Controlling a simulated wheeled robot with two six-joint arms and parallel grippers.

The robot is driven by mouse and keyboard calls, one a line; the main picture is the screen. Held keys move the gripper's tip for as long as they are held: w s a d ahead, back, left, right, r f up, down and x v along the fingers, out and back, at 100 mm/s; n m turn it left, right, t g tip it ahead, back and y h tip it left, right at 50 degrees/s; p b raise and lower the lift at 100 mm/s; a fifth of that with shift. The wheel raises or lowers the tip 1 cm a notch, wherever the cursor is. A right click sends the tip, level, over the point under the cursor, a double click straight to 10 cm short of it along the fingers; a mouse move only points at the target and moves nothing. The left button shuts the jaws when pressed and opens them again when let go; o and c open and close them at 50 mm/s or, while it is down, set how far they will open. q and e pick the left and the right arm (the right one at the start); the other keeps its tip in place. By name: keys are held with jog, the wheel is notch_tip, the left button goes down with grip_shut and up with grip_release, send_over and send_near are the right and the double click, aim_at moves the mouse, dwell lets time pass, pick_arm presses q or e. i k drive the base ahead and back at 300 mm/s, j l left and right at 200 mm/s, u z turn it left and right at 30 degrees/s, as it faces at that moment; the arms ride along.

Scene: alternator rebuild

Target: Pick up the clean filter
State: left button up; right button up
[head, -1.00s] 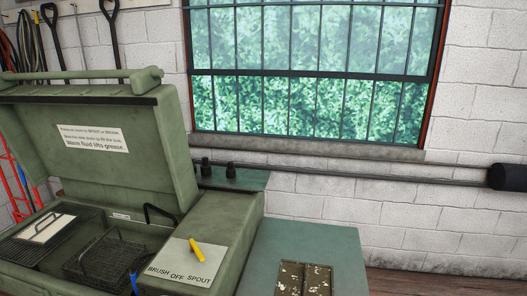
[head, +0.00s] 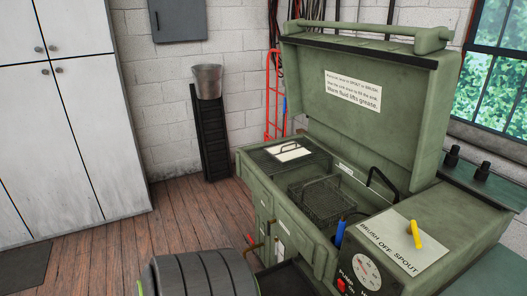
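I cannot make out anything that is surely the clean filter. A pale flat rectangular piece (head: 289,151) lies at the left end of the green parts washer (head: 360,110), at a dark mesh tray; I cannot tell what it is. A wire basket (head: 322,200) with a raised handle sits in the washer's basin, and looks empty. The washer's lid stands open. Neither of my grippers is in view.
A yellow selector lever (head: 415,234) and a blue-handled item (head: 340,234) are at the washer's front. A dark ribbed round thing (head: 205,277) is cut off at the bottom. White cabinets (head: 75,130) stand left. A metal bucket (head: 208,81) tops a black stand. Wooden floor (head: 185,205) between is clear.

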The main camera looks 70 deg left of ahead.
aim_at(288, 153)
jog(key=u, duration=2.05)
jog(key=z, duration=0.8)
jog(key=i+j+z, duration=0.2)
jog(key=j+z, duration=0.3)
jog(key=j, duration=0.15)
jog(key=j+z, duration=0.45)
jog(key=j, duration=0.25)
jog(key=j+z, duration=0.5)
jog(key=j, duration=0.2)
